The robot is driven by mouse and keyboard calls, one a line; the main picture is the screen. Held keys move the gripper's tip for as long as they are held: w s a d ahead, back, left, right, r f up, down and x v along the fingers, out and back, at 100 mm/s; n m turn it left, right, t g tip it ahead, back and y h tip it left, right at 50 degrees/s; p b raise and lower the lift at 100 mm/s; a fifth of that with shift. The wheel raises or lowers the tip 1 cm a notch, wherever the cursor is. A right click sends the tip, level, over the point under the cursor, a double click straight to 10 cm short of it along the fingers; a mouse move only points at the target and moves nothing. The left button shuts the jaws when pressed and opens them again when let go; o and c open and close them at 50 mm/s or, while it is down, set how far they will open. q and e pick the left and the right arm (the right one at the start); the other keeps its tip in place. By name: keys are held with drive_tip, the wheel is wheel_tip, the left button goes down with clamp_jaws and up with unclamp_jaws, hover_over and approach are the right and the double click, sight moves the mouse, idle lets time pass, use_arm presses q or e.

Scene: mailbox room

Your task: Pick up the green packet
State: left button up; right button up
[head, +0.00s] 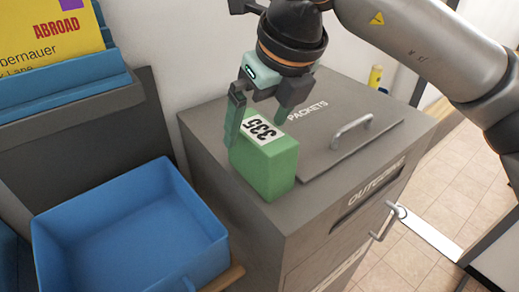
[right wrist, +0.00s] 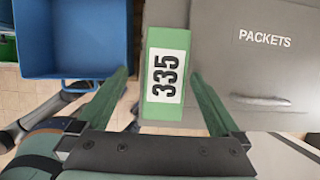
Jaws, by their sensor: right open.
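The green packet (head: 268,168) stands on top of the grey cabinet, near its front left edge, with a white label reading 335 on its upper face. It also shows in the right wrist view (right wrist: 164,111). My right gripper (head: 255,132) is open right at the packet, with one finger on each side of it. In the right wrist view, the fingers (right wrist: 160,77) lie left and right of the packet with a gap on both sides. No grip on the packet shows. My left gripper is not in view.
The grey cabinet (head: 230,220) has a PACKETS lid (head: 335,140) with a metal handle beside the packet. A blue tray (head: 130,225) is at the left, below a blue rack with a yellow ABROAD card (head: 50,30). A small yellow object (head: 375,76) stands behind the cabinet.

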drive_tip(key=x, duration=0.5)
drive_tip(key=shift+w+d+p, duration=0.1)
drive_tip(key=shift+d+p, duration=0.3)
drive_tip(key=shift+w+a+f, duration=0.15)
drive_tip(key=shift+f, duration=0.3)
drive_tip(key=shift+f+b, duration=0.25)
drive_tip(key=shift+b, duration=0.25)
drive_tip(key=shift+c, duration=0.2)
drive_tip(key=c, duration=1.5)
clamp_jaws()
drive_tip(key=shift+r, duration=0.15)
